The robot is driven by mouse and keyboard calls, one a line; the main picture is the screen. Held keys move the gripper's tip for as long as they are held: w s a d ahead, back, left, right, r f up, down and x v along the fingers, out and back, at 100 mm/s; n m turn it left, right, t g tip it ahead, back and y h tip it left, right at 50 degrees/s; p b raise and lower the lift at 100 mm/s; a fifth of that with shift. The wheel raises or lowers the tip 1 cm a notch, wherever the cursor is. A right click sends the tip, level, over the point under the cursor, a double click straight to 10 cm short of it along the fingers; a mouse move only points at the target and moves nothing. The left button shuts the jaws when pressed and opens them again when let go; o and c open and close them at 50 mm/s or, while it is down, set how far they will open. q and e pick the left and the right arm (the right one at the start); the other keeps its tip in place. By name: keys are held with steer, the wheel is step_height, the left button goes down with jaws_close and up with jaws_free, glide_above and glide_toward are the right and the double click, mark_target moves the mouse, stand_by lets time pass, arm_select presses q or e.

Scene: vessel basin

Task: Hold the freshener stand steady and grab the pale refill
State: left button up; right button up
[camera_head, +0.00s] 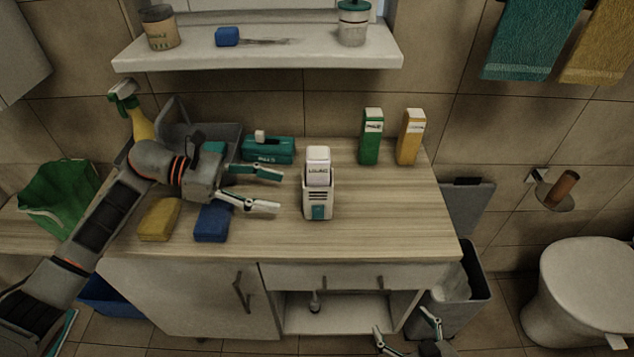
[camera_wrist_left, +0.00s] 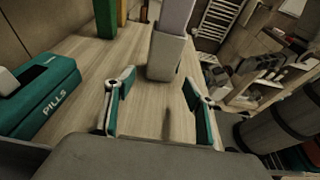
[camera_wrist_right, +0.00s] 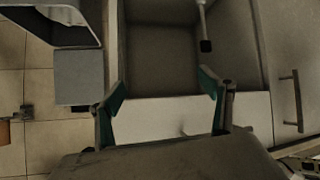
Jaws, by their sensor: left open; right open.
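The freshener stand (camera_head: 317,204) is a white holder with dark slots and a teal patch, upright on the wooden counter. The pale refill (camera_head: 318,170) sits in its top, with a label on its front. In the left wrist view the stand (camera_wrist_left: 165,57) is ahead of the fingers, and the refill (camera_wrist_left: 175,14) is cut off by the top edge. My left gripper (camera_head: 280,189) is open and empty, left of the stand and apart from it. My right gripper (camera_head: 407,328) is open and empty, low in front of the cabinet; it also shows in the right wrist view (camera_wrist_right: 165,92).
A teal pills box (camera_head: 268,150), a blue sponge (camera_head: 213,223) and a yellow sponge (camera_head: 160,219) lie around my left arm. Green (camera_head: 371,140) and yellow (camera_head: 411,138) cartons stand behind right. A shelf (camera_head: 260,52) hangs above. The counter's right front is clear.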

mark_target(313, 199)
arm_select(q)
steer(key=shift+s+d, duration=0.15)
steer(key=shift+d, duration=0.45)
steer(key=p+x, duration=0.1)
steer(key=x, duration=0.3)
steer(key=shift+d+p, duration=0.3)
steer(key=shift+p, duration=0.05)
steer(key=x, duration=0.1)
steer(key=b+x, duration=0.1)
steer(key=x, duration=0.1)
steer(key=shift+a+f+b, duration=0.1)
steer(key=shift+f+b, duration=0.2)
steer(key=shift+f, duration=0.05)
steer(key=shift+d, duration=0.6)
arm_select(e)
steer(key=shift+s+f, duration=0.5)
steer(key=shift+s, duration=0.05)
